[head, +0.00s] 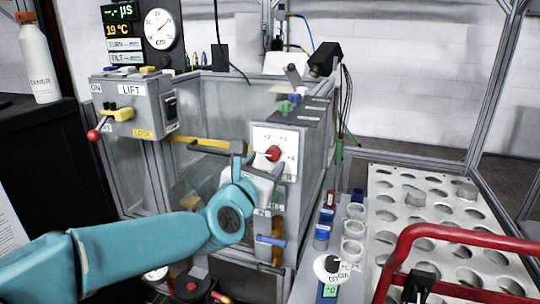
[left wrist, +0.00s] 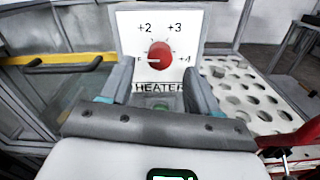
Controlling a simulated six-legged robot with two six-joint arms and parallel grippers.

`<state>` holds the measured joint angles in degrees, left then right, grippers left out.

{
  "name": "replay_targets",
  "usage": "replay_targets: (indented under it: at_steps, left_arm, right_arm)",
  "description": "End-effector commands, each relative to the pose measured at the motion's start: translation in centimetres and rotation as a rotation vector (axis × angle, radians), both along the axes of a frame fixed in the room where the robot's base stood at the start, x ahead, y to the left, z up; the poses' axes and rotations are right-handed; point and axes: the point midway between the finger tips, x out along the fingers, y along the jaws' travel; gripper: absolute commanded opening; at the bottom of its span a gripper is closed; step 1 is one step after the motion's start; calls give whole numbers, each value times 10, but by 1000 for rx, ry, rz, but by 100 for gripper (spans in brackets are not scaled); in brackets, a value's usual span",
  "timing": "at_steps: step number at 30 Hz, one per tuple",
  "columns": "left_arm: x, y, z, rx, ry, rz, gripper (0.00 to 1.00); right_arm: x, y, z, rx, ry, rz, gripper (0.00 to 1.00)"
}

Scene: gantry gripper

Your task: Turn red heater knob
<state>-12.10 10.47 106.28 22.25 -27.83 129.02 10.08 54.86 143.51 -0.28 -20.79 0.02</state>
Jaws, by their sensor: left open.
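The red heater knob (head: 273,153) is round and sits on a white panel (head: 288,138) on the front of the grey machine. In the left wrist view the knob (left wrist: 159,55) shows head-on above the word HEATER, with a pale mark on it pointing left. Marks +2, +3 and +4 lie around it. My left gripper (head: 252,162) is in front of the panel. In the left wrist view its open fingers (left wrist: 159,82) stand to either side, a little below the knob, with nothing between them. I cannot tell the remaining gap to the panel. My right gripper is not in view.
A LIFT box (head: 132,105) with a red-tipped lever (head: 93,135) and a yellow bar (head: 200,147) are left of the panel. A perforated tray (head: 400,190) and a red tubular handle (head: 440,232) are at right. Small vials (head: 322,236) stand between.

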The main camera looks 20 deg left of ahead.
Motion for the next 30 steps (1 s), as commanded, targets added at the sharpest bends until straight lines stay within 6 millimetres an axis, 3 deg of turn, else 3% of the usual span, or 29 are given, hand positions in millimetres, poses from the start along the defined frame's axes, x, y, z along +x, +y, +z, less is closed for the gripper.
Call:
replay_targets:
  at_steps: [3,7,18,23,24,30]
  left_arm:
    - [22,-1,1,0,0,1,61]
    - [36,-1,1,0,0,0,61]
    - [42,-1,0,1,-1,0,61]
    - [41,-1,0,1,-1,0,9]
    - [41,-1,0,1,-1,0,5]
    - [41,-2,0,9,0,-1,6]
  right_arm:
    - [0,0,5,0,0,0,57]
    - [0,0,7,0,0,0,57]
    - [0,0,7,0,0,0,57]
    - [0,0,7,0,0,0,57]
    - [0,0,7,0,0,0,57]
    - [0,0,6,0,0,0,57]
